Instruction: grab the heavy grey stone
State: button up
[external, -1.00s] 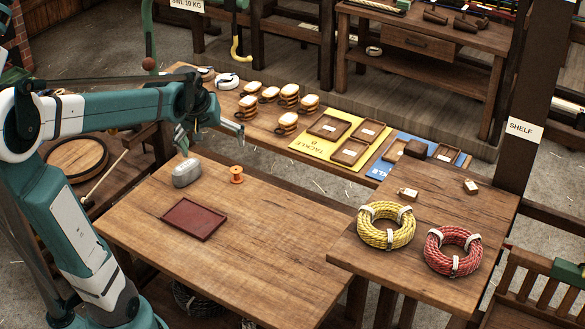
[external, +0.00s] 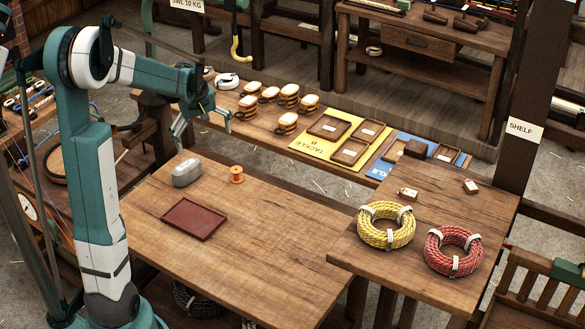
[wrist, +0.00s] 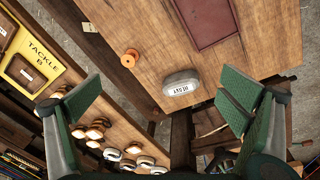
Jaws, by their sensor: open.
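The grey stone (external: 187,173) is a rounded, oblong block on the near wooden table, close to its back left edge. In the wrist view the stone (wrist: 182,83) lies ahead, between the lines of my two fingers, with a white label on its side. My gripper (external: 203,132) is above and a little behind the stone, pointing down, apart from it. In the wrist view my gripper (wrist: 158,100) has its green-padded fingers spread wide, with nothing between them.
An orange spool (external: 237,174) stands just right of the stone. A dark red tray (external: 193,219) lies in front of it. Several pulley blocks (external: 288,96) stand on the back bench. Yellow rope (external: 386,226) and red rope (external: 453,251) coils lie on the right table.

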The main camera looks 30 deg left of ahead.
aim_at(185, 164)
jog(key=w+a+f+n, duration=0.1)
jog(key=a+f, duration=0.4)
jog(key=w+a+f+n+g, duration=0.1)
jog(key=w+a+f+n, duration=0.1)
jog(key=a+f, duration=0.3)
jog(key=w+a+f+n+g, duration=0.1)
jog(key=w+a+f+n, duration=0.1)
jog(key=a+f, duration=0.4)
jog(key=shift+f+h, duration=0.4)
jog(key=shift+f, duration=0.15)
jog(key=shift+d+f+b, duration=0.1)
jog(key=shift+f+b, duration=0.2)
jog(key=shift+f, duration=1)
jog(key=shift+d+f+b, duration=0.15)
jog(key=shift+f+b, duration=0.45)
jog(key=shift+f, duration=2)
